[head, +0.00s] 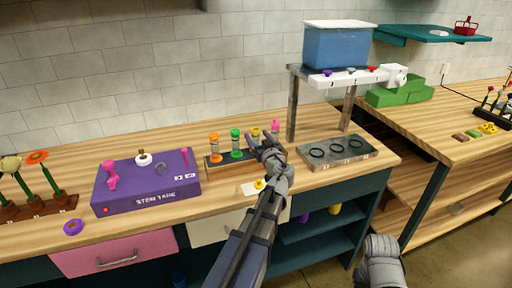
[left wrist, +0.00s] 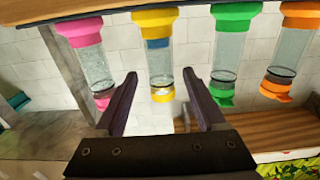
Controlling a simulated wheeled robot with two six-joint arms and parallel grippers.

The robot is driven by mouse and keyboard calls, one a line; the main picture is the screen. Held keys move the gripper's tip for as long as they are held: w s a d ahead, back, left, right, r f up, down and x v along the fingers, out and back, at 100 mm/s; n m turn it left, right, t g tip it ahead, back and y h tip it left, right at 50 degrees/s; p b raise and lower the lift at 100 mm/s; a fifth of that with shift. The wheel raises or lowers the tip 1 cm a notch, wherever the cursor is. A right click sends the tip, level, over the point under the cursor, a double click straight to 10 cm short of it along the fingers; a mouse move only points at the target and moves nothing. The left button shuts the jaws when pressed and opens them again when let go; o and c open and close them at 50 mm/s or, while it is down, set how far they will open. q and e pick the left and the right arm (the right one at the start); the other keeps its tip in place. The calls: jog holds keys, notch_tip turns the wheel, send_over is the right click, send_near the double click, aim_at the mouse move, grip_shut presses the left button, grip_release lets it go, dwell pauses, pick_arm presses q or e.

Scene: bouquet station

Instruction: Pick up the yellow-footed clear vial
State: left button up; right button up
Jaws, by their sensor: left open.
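The yellow-footed clear vial (head: 256,132) stands in the row of vials behind my left gripper in the head view, partly hidden by it. In the left wrist view the clear vial (left wrist: 159,62) has a yellow piece at each end and shows between the two fingers. My left gripper (head: 264,141) is open and empty, with its fingers pointing toward this vial. In the left wrist view its fingertips (left wrist: 160,76) lie on either side of the vial's outline; contact cannot be told.
A pink vial (left wrist: 87,56) and a green vial (left wrist: 227,58) flank the yellow one; an orange vial (left wrist: 282,58) is farther along. The wooden rack (head: 225,166) holds the row. A purple stem tape box (head: 145,190) stands left; a holed grey tray (head: 338,152) lies right.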

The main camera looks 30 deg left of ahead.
aim_at(253, 130)
pick_arm(q)
jog(key=x, duration=0.4)
jog(key=shift+w+a+r, duration=0.1)
jog(key=shift+w+a, duration=0.05)
jog(key=shift+a, duration=0.1)
grip_shut()
dwell(1.1)
